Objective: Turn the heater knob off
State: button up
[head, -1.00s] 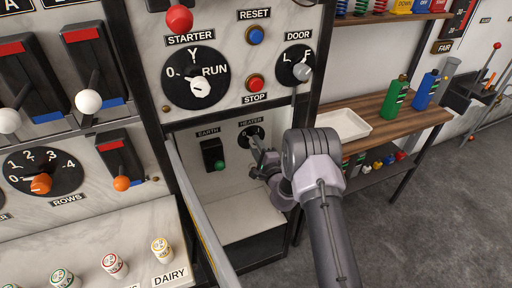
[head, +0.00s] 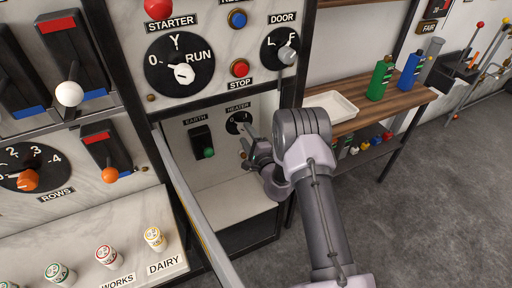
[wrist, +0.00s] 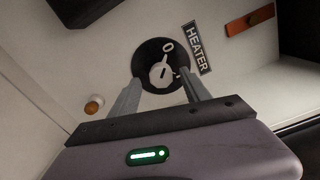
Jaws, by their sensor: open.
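The heater knob (wrist: 162,73) is a small white knob on a round black dial with a 0 mark, beside the HEATER label (wrist: 197,48). Its narrow end appears to lie towards the 0, but it is too small to be sure. In the wrist view, my gripper (wrist: 160,93) is open, with one finger on each side of the knob's lower part. I cannot tell whether the fingers touch it.
The earth switch (head: 202,142) with its green knob is left of the heater dial. A hinged door (head: 190,200) stands open on the recess's left. The starter dial (head: 180,65) and red stop button (head: 239,68) are above. A bench with a white tray (head: 328,112) is right.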

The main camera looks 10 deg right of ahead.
jog(key=s+d+p, duration=0.2)
jog(key=s+d, duration=0.1)
jog(key=s, duration=1.1)
jog(key=shift+s, duration=0.3)
